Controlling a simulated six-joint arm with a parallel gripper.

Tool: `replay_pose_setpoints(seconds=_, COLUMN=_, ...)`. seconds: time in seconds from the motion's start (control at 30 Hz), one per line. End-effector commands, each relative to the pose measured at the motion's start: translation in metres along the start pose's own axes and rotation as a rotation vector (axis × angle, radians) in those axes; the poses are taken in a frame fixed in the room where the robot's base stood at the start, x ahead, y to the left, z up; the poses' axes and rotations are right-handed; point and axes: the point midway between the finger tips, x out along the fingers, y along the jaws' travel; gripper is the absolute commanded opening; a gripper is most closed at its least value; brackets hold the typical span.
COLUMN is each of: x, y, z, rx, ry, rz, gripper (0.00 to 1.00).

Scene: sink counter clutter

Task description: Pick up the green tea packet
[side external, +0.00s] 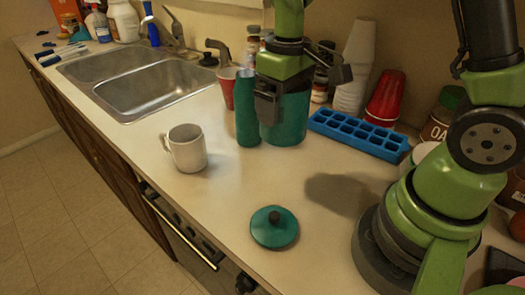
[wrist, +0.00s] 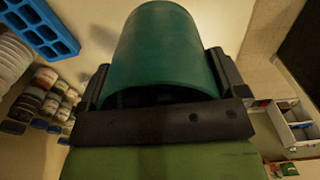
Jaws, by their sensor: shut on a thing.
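My gripper (side external: 268,105) points down over a wide teal-green cylinder (side external: 290,120), one dark finger against its near side. In the wrist view, my gripper (wrist: 165,95) has its two fingers on either side of this cylinder (wrist: 165,45), with a dark end facing the palm. A slimmer, tall green upright item (side external: 247,115) stands just left of it in the side view. No label shows on either, so I cannot tell which is the green tea packet. Whether the held cylinder touches the counter is unclear.
A white mug (side external: 186,148) stands left, and a teal lid (side external: 274,228) lies in front. A blue ice tray (side external: 360,134), red cup (side external: 385,98) and stacked white cups (side external: 355,65) are at the right and back. The sink (side external: 150,92) is far left.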

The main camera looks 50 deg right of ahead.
Motion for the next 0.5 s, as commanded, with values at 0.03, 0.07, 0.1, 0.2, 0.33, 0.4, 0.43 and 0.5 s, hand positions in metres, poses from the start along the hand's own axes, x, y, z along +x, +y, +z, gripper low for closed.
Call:
replay_pose_setpoints(seconds=0.03, x=-0.001, y=-0.001, z=0.001, rx=0.004, ry=0.001, rz=0.000, gripper=0.54)
replay_pose_setpoints(seconds=0.07, x=0.000, y=0.000, z=0.000, rx=0.002, ry=0.000, rz=0.000, gripper=0.54)
replay_pose_setpoints(seconds=0.1, x=0.002, y=0.003, z=-0.002, rx=-0.008, ry=-0.001, rz=0.000, gripper=0.54)
replay_pose_setpoints(seconds=0.2, x=0.010, y=0.014, z=-0.009, rx=-0.065, ry=-0.002, rz=0.001, gripper=0.54)
replay_pose_setpoints(seconds=0.33, x=0.023, y=0.032, z=-0.019, rx=-0.161, ry=-0.002, rz=0.001, gripper=0.54)
replay_pose_setpoints(seconds=0.4, x=0.030, y=0.040, z=-0.022, rx=-0.206, ry=-0.002, rz=0.000, gripper=0.54)
replay_pose_setpoints(seconds=0.43, x=0.034, y=0.043, z=-0.024, rx=-0.221, ry=-0.002, rz=0.000, gripper=0.54)
replay_pose_setpoints(seconds=0.5, x=0.045, y=0.046, z=-0.025, rx=-0.246, ry=-0.004, rz=0.000, gripper=0.54)
